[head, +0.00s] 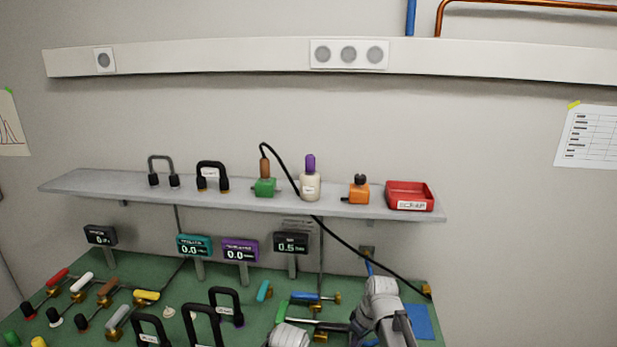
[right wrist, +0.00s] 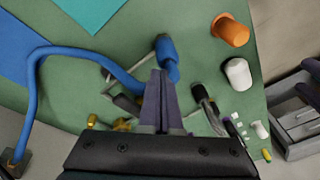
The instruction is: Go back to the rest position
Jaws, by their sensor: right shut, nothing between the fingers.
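My right gripper (right wrist: 160,78) is shut and empty in the right wrist view, pointing over the green table mat (right wrist: 195,20). A blue plug (right wrist: 167,55) shows just beyond its fingertips; I cannot tell whether they touch. A blue cable (right wrist: 85,50) arcs from near the fingertips to the left. In the head view, pale links of my right arm stand over the right part of the table, and the fingertips are hidden. A pale link of mine also shows at the bottom edge. My left gripper is not in view.
The green table (head: 75,312) carries several coloured-handled tools and black hoop handles (head: 225,303). Small displays (head: 194,246) stand at its back. A grey shelf (head: 110,185) above holds fittings and a red tray (head: 409,195). Orange (right wrist: 231,30) and white (right wrist: 237,73) cylinders stand beside my right gripper.

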